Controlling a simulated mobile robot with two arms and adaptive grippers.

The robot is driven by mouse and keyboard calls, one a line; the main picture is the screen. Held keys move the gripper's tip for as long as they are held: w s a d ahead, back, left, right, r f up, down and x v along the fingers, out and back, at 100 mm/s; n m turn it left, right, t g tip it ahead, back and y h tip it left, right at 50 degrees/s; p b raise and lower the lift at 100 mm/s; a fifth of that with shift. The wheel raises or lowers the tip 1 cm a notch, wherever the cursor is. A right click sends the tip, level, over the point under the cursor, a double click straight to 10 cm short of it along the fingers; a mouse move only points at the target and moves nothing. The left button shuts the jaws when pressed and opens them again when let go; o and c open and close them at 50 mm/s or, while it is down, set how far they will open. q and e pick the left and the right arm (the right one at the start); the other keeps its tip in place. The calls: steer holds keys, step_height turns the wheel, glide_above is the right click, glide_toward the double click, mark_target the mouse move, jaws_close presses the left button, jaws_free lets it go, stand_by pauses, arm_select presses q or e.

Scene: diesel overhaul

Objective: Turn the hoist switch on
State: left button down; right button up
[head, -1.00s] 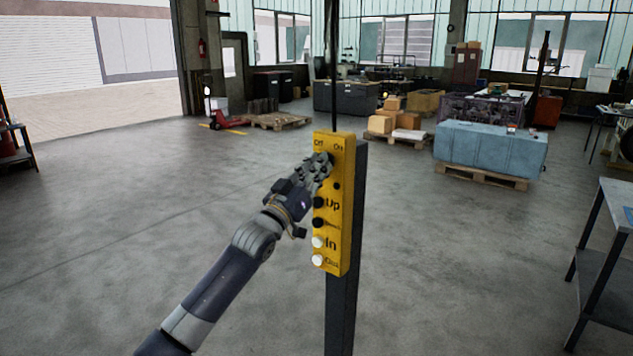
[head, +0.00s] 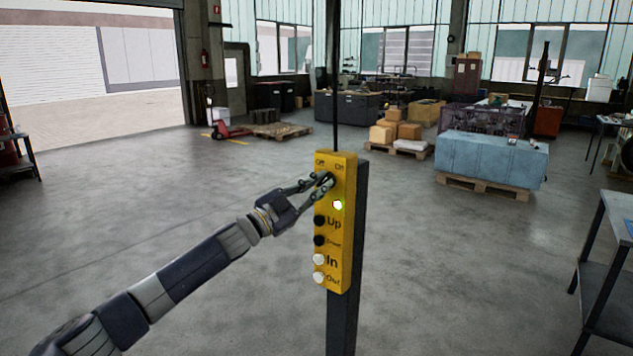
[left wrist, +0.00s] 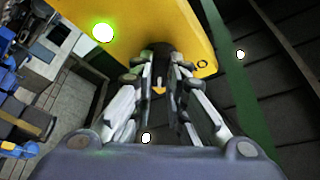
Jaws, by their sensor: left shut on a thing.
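The yellow hoist control box (head: 345,233) is fixed upright on a dark post. It carries "Off" and "On" at the top, then buttons marked "Up", "In" and others below. A small lamp (head: 337,205) on it glows green; it also shows in the left wrist view (left wrist: 103,32). My left gripper (head: 326,181) is at the top of the box, shut on the dark switch knob (left wrist: 160,62) below the Off and On labels. The fingers hide most of the knob. My right gripper is not in view.
A grey worktable (head: 607,265) stands at the right edge. A blue block on a pallet (head: 490,160) and cardboard boxes (head: 392,131) are farther back. A red pallet jack (head: 225,130) stands at the back left. The floor around the post is clear.

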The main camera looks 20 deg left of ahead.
arm_select(q)
steer(key=shift+r+m, duration=0.5)
steer(key=shift+m, duration=0.2)
steer(key=c, duration=1.6)
jaws_free()
steer(key=shift+w+f, duration=0.1)
steer(key=shift+f, duration=0.15)
steer(key=shift+d, duration=0.1)
steer(key=shift+f, duration=0.1)
steer(key=v, duration=1.2)
steer(key=shift+a+r, duration=0.2)
steer(key=shift+a, duration=0.05)
